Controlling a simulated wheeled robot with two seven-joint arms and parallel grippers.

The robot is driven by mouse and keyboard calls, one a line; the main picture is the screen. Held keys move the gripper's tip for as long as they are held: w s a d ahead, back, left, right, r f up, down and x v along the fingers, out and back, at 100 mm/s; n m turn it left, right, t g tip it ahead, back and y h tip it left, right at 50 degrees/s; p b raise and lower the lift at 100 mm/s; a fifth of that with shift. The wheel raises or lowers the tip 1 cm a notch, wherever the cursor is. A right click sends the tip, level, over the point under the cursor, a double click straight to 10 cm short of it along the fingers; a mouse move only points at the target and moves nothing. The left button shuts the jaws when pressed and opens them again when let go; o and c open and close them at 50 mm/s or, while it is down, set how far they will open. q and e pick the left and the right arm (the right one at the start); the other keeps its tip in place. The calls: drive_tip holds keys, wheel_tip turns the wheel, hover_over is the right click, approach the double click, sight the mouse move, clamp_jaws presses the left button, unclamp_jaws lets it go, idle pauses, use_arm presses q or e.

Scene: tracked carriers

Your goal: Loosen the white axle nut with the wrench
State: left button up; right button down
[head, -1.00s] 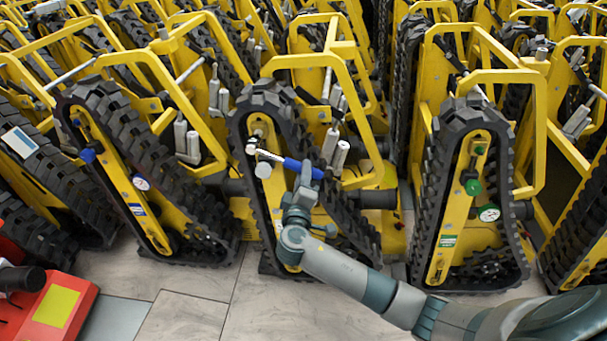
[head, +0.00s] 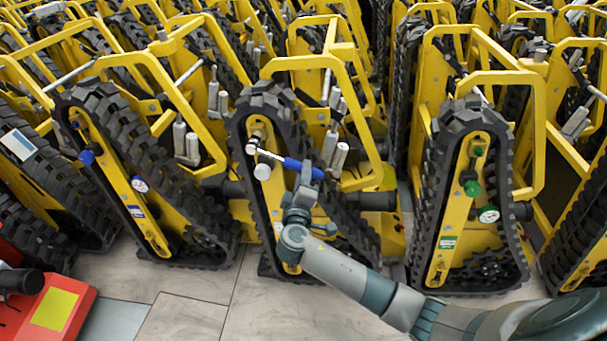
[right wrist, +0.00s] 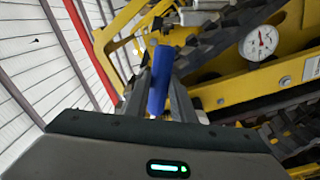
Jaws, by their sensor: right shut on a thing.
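The wrench has a blue handle (head: 292,164) and a bright metal shaft that slants up and left across the middle carrier's yellow side plate. My right gripper (head: 305,175) is shut on the blue handle, which also shows between its fingers in the right wrist view (right wrist: 160,80). The wrench head lies by a small white part (head: 251,148) near the top of the plate, apparently the white axle nut. I cannot tell how it is seated. A larger white round knob (head: 262,172) sits just below the shaft. My left gripper is out of view.
Tracked carriers stand close on both sides, one with a blue knob (head: 87,157), one with a green knob (head: 472,188). A white dial (right wrist: 260,42) shows in the right wrist view. A red case (head: 30,310) is at lower left. Clear floor lies in front.

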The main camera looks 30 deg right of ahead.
drive_tip(key=shift+r, duration=0.1)
idle(0.5)
drive_tip(key=shift+w+d+b, duration=0.4)
drive_tip(key=shift+w+d, duration=0.05)
drive_tip(key=shift+w, duration=0.15)
idle(1.5)
idle(0.4)
drive_tip(key=shift+w+d+b, duration=0.25)
drive_tip(key=shift+w+b, duration=0.1)
drive_tip(key=shift+b, duration=0.1)
idle(1.1)
drive_tip(key=c, duration=2.1)
unclamp_jaws()
clamp_jaws()
